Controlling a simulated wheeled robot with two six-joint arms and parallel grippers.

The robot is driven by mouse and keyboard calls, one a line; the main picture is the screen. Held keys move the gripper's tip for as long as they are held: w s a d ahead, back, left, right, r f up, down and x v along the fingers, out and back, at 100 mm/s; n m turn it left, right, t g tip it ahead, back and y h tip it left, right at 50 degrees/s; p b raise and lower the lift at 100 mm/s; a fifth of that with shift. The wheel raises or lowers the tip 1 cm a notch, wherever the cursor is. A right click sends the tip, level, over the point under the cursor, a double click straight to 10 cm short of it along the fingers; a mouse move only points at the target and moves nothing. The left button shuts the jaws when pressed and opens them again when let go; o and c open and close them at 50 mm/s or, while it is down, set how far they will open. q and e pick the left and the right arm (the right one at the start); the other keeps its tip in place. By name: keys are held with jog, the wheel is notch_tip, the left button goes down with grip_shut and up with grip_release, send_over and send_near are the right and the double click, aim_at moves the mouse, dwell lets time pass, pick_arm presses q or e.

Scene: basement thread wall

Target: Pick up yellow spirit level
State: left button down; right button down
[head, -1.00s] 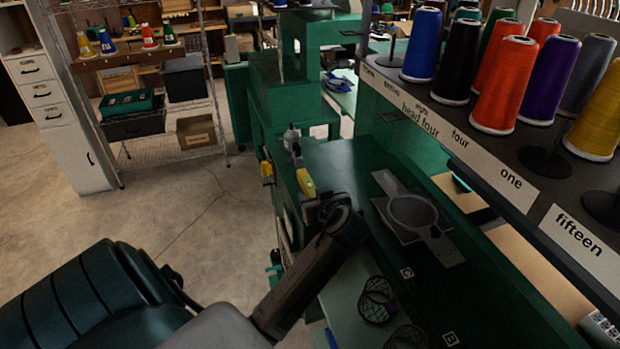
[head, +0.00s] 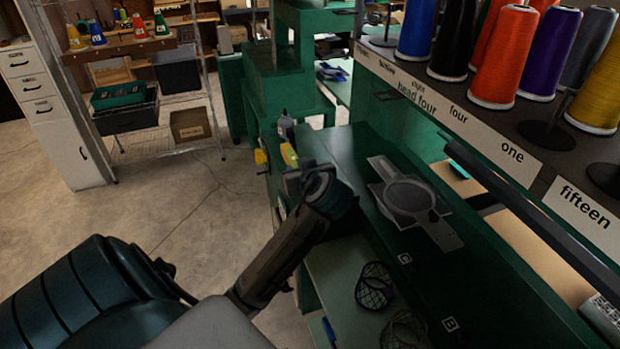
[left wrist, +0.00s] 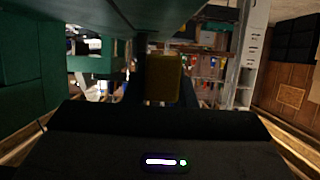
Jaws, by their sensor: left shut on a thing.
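The yellow spirit level (head: 289,155) shows in the head view as a short yellow piece just past the end of my left arm, at the left edge of the green machine. My left gripper (head: 298,172) is shut on it, and the fingers and wrist hide much of it. In the left wrist view a dim yellow-brown block (left wrist: 163,78) stands between the dark fingers, likely the same level. My right gripper is in neither view.
A green bench (head: 380,240) lies right of my arm, with a grey round hoop frame (head: 408,195) on it. A dark mesh cup (head: 374,286) sits nearer. A rack of thread cones (head: 503,60) overhangs at right. Open floor (head: 170,200) lies left.

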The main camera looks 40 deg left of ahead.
pick_arm(q)
jog(key=s+a+r+b, duration=0.1)
jog(key=s+a+b, duration=0.1)
jog(key=s+a, duration=0.6)
jog(key=shift+s+a+r, duration=0.15)
jog(key=shift+s+a, duration=0.1)
jog(key=shift+a, duration=0.9)
